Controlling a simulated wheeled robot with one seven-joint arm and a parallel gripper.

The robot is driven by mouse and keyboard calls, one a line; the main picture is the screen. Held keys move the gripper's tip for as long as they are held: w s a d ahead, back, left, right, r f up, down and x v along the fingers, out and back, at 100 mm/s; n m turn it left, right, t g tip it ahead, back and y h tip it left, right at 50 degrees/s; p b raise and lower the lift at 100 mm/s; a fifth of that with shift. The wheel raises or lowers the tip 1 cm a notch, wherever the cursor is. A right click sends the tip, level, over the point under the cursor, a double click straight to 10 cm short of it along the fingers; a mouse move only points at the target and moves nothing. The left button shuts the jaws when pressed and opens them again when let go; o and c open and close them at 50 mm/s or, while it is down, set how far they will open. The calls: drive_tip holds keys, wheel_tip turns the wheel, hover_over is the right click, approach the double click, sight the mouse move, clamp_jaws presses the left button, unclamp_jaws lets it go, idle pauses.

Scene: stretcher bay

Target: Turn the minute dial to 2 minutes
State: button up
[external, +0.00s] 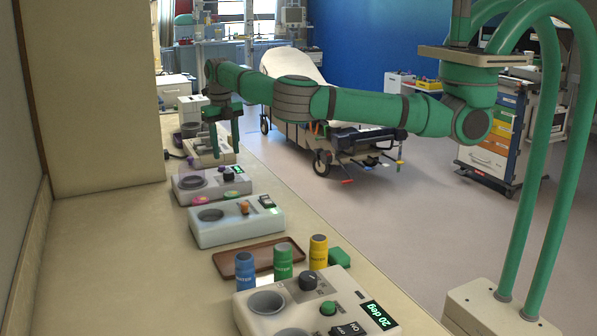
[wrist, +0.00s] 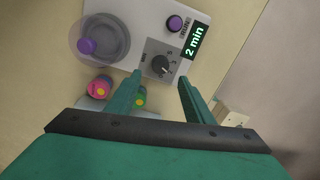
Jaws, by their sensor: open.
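The minute dial (wrist: 160,67) is a dark round knob with a light pointer mark on a pale device (wrist: 135,20). The green display (wrist: 197,40) beside it reads "2 min". My gripper (wrist: 160,77) is open, with one green finger on each side of the dial in the wrist view. I see no finger touching it. In the external view my gripper (external: 225,153) points down just above the dial (external: 228,173) on the device (external: 190,196).
A purple button (wrist: 174,23) and a round well (wrist: 99,38) holding a purple item are on the same device. Pink (wrist: 97,88) and yellow-marked small items lie near the left finger. Other devices, a brown tray (external: 225,262) and coloured canisters stand nearer along the counter.

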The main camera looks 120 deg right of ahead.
drive_tip(key=shift+w+r, duration=0.1)
drive_tip(key=shift+r, duration=1.5)
